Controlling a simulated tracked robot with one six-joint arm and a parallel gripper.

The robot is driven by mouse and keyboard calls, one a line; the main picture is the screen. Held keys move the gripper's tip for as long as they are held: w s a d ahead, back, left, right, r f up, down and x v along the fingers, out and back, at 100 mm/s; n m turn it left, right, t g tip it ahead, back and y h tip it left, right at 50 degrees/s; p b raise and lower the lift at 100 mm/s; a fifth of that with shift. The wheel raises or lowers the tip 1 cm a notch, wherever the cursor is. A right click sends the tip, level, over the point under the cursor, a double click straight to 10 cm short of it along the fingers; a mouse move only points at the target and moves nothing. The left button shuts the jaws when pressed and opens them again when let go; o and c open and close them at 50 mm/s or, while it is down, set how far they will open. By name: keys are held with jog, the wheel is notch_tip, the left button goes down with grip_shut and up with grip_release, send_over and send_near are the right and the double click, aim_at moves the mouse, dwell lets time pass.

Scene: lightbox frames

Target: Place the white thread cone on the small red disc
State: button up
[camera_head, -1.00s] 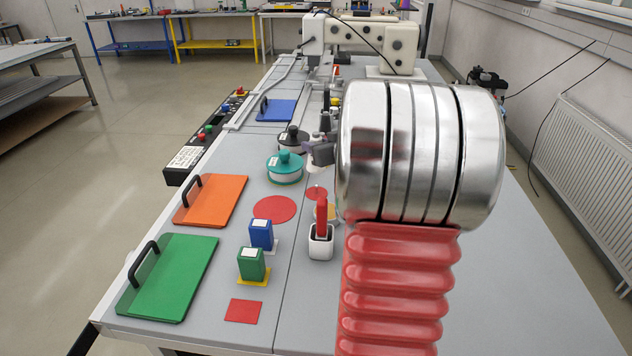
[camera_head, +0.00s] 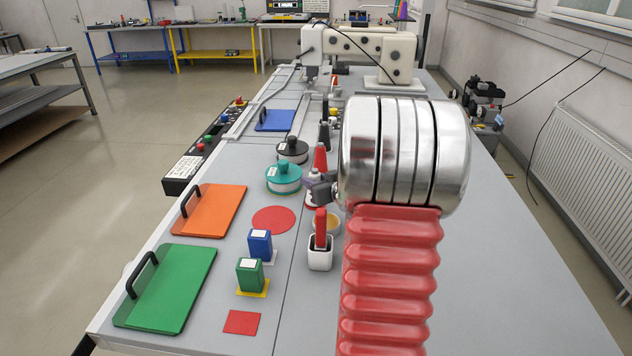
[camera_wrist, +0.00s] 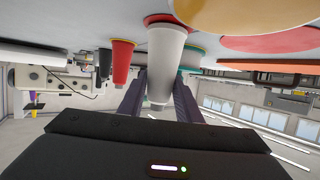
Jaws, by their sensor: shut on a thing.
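The white thread cone (camera_wrist: 166,55) is between the fingers of my gripper (camera_wrist: 159,90), which is shut on it. In the upside-down wrist view its wide end is towards the table. The small red disc (camera_wrist: 156,19) shows as a rim at that wide end; I cannot tell whether cone and disc touch. In the head view my gripper (camera_head: 320,190) is low over the table, and the small red disc (camera_head: 311,205) shows only as a sliver below it. The cone is mostly hidden there by my gripper.
A red cone (camera_head: 320,158) stands just beyond my gripper. A white cup with a red-handled item (camera_head: 320,252) and a yellow-filled bowl (camera_head: 327,222) are close in front. A teal-lidded round tin (camera_head: 284,180) and large red disc (camera_head: 273,219) lie to the left.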

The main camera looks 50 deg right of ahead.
jog(key=shift+f, duration=0.2)
jog(key=o, duration=1.1)
jog(key=shift+v, duration=6.05)
